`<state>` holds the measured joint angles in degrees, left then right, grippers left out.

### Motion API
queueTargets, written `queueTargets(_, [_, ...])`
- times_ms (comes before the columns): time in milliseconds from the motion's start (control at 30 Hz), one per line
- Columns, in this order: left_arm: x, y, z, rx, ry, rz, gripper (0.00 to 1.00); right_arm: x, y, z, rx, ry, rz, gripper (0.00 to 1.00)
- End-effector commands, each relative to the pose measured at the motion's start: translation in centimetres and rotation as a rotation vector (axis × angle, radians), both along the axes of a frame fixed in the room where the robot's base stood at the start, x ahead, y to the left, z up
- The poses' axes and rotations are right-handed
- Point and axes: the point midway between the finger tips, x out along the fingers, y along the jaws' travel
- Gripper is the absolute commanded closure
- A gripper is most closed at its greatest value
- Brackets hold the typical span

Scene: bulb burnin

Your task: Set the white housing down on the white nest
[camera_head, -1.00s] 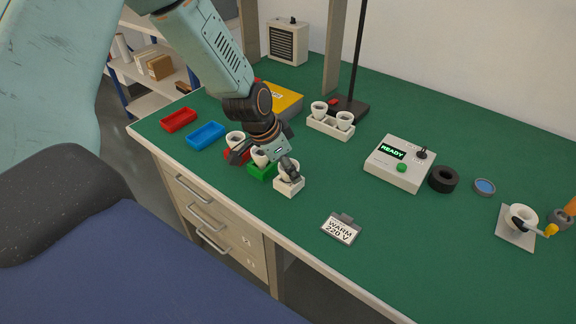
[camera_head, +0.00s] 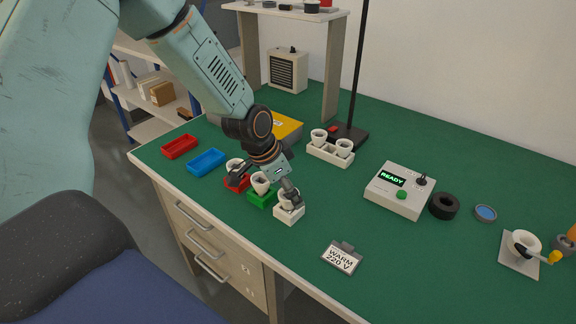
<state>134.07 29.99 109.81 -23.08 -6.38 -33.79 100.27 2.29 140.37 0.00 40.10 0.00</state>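The white nest (camera_head: 289,217) is a small white block near the bench's front edge. A white cup-shaped housing (camera_head: 284,201) sits in it, upright as far as I can see, partly hidden by a gripper finger. My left gripper (camera_head: 264,184) is open just above the row of nests. One finger is over the red nest (camera_head: 238,186), the other at the housing in the white nest. Between them, another white housing (camera_head: 260,181) stands in the green nest (camera_head: 261,199). A third housing (camera_head: 234,164) shows at the red nest, partly hidden. My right gripper is out of view.
Red (camera_head: 180,147) and blue (camera_head: 206,162) trays lie at the left. A white holder (camera_head: 329,155) with two cups stands behind. The READY box (camera_head: 398,193), a WARM 220 V sign (camera_head: 342,259) and a black ring (camera_head: 444,206) are to the right.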

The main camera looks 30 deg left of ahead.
Motion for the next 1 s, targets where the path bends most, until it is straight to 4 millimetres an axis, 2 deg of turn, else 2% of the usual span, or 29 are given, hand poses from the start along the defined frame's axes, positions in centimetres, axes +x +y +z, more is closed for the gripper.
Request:
queueTargets(67, [0.0,0.1,0.7,0.002,-0.002,0.0,0.26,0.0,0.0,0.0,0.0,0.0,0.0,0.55])
queueTargets(300, [0.1,0.0,5.3,0.001,-0.003,0.001,0.26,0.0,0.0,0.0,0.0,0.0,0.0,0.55])
queueTargets(500, [0.0,0.1,7.5,0.003,0.0,0.002,0.26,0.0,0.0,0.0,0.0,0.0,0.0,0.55])
queueTargets(1000, [0.0,0.1,8.0,0.002,0.002,0.001,0.26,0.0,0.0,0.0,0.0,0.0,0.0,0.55])
